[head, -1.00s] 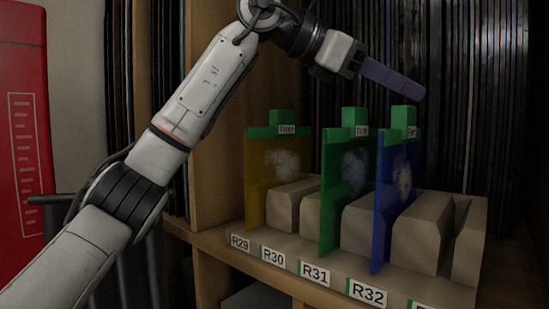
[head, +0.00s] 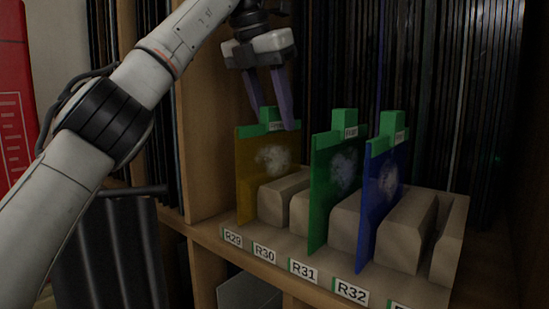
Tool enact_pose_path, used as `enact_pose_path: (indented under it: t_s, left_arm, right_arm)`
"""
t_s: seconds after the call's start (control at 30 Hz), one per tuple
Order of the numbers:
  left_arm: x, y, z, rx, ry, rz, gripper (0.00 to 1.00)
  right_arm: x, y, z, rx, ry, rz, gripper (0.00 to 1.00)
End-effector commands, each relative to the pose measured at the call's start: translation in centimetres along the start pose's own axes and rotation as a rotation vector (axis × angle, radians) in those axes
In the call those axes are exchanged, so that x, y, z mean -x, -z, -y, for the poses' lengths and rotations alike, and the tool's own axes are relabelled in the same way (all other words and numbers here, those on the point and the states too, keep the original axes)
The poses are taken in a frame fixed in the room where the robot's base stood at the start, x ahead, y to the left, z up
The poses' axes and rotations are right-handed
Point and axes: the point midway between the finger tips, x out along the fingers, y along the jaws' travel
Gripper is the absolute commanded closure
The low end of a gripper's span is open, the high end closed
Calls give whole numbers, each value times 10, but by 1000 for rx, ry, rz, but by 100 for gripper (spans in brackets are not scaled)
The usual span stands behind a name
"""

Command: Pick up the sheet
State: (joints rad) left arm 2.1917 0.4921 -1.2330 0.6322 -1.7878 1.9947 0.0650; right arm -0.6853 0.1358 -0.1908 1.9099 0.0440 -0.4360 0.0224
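Three upright glass sheets with green top tabs stand in slots on a shelf: a yellow sheet (head: 260,178) at the left by R29 and R30, a green sheet (head: 322,190) by R31, and a blue sheet (head: 377,205) by R32. Each has a pale smudge. My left gripper (head: 271,118) points down at the top of the yellow sheet, its two purple fingers apart. The fingertips are around or just in front of the green tab (head: 272,115); I cannot tell if they touch it. My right gripper is not in view.
Tan blocks (head: 284,192) stand between the sheets on the labelled shelf (head: 240,239). A wooden upright (head: 205,130) is close left of the yellow sheet. Dark vertical panels (head: 440,90) fill the back. A red panel (head: 14,110) stands at far left.

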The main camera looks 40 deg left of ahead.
Motion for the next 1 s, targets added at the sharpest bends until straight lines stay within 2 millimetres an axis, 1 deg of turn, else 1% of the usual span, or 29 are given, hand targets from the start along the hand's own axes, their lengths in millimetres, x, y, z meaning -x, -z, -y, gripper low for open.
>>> enact_pose_path:
  t_s: [0.03,0.1,0.27,0.37,0.5,0.6,0.73,0.93,1.0]
  left_arm:
    - [-9,0,-1,-1,0,-2,61]
    - [-17,0,0,-3,1,0,61]
    - [-26,1,-1,-2,2,1,61]
    - [-36,4,-2,-3,1,0,61]
    - [-56,9,-6,-3,1,0,61]
    - [-68,8,-5,-3,2,1,61]
    - [-75,8,-5,-3,2,2,61]
    - [-75,8,-5,-3,2,3,61]
    - [-75,8,-5,-3,2,3,73]
  right_arm:
    - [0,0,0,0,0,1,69]
    - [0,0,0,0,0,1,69]
    - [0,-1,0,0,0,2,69]
    - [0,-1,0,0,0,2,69]
    - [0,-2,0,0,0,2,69]
    - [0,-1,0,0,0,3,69]
    - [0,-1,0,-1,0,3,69]
    - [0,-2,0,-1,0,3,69]
    - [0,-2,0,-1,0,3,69]
